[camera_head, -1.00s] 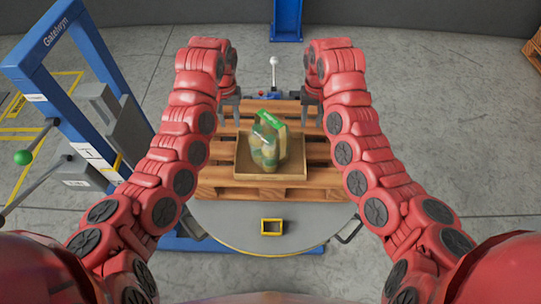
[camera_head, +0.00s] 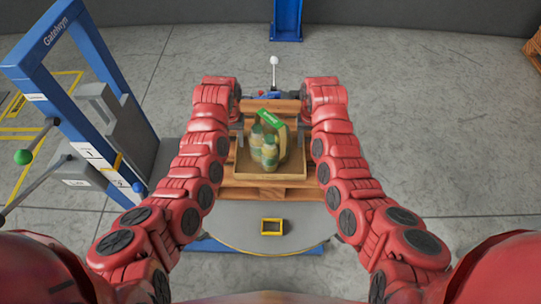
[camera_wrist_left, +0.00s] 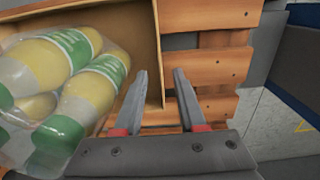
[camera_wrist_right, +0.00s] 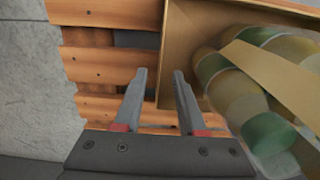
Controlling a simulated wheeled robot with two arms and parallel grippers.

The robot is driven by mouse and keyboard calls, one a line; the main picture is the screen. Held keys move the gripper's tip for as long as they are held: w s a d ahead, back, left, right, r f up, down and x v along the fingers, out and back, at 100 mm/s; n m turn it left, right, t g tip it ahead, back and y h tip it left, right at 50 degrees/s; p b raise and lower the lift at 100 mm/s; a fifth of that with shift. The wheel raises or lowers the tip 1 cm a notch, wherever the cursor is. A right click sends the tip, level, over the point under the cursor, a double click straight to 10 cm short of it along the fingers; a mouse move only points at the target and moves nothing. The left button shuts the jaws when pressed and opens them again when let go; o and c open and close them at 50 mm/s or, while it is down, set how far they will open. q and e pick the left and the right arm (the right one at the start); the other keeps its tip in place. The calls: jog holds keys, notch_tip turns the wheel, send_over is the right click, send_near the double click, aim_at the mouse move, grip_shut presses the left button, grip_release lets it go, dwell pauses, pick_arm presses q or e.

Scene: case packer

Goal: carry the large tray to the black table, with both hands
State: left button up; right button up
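The large tray (camera_head: 270,176) is a shallow cardboard-brown tray resting on a wooden pallet in the head view. It holds a clear-wrapped pack of green and yellow bottles (camera_head: 268,150) with a green label. My left gripper (camera_wrist_left: 160,78) is open, with the tray's side wall (camera_wrist_left: 157,40) between its fingertips as seen in the left wrist view. My right gripper (camera_wrist_right: 160,76) is also open, with the opposite side wall between its fingertips in the right wrist view. Neither finger pair is closed on a wall. I cannot make out a black table.
The slatted wooden pallet (camera_head: 268,193) stands behind a round grey platform (camera_head: 235,220) carrying a small yellow frame (camera_head: 271,226). A blue frame machine (camera_head: 25,75) with levers stands on the left. A blue post (camera_head: 287,20) stands at the back.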

aim_at(295, 168)
pick_arm(q)
jog(key=shift+f, duration=3.15)
pick_arm(e)
jog(key=shift+f, duration=3.15)
pick_arm(q)
grip_shut()
pick_arm(e)
grip_shut()
